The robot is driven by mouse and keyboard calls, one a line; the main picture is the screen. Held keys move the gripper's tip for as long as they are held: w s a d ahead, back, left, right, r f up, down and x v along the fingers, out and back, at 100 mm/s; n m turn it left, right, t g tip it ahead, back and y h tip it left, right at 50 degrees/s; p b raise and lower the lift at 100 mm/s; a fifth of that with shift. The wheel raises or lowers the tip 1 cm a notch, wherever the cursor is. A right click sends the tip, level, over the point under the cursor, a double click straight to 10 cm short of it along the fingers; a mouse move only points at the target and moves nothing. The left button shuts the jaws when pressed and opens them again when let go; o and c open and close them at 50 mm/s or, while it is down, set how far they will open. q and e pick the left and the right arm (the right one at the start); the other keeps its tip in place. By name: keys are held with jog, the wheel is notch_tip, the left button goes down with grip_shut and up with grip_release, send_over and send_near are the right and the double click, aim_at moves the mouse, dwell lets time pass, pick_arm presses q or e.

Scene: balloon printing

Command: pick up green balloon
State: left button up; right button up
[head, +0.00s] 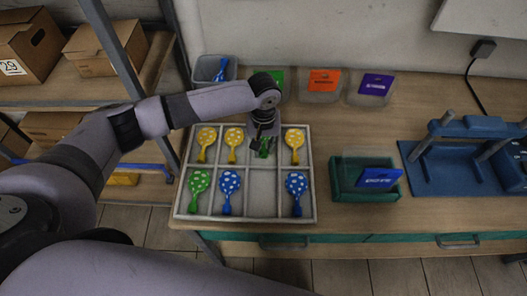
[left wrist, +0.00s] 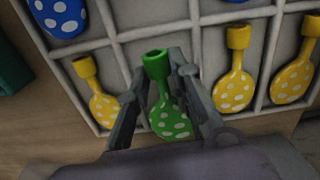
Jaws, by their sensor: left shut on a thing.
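A green balloon with pale dots (left wrist: 168,120) is between the fingers of my left gripper (left wrist: 160,95) in the left wrist view, and the gripper is shut on it. In the head view my left gripper (head: 264,142) is over the upper row of the divided tray (head: 282,212), and only a bit of this green balloon (head: 265,152) shows beneath it. I cannot tell whether the balloon still touches the tray. Another green balloon (head: 198,186) lies in the lower left compartment. My right gripper is not in view.
Yellow balloons (head: 206,140) and blue balloons (head: 229,187) lie in other compartments. A bin with something blue (head: 215,70) and labelled bins (head: 323,84) stand behind the tray. A green bin (head: 350,186) and a blue machine (head: 460,165) stand to the right. Shelves with boxes (head: 105,50) are at left.

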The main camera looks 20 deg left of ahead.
pick_arm(q)
notch_tip(320, 180, up, 16)
jog(key=b, duration=0.2)
jog(key=shift+r+b, duration=0.2)
jog(key=shift+b, duration=0.1)
dwell(0.9)
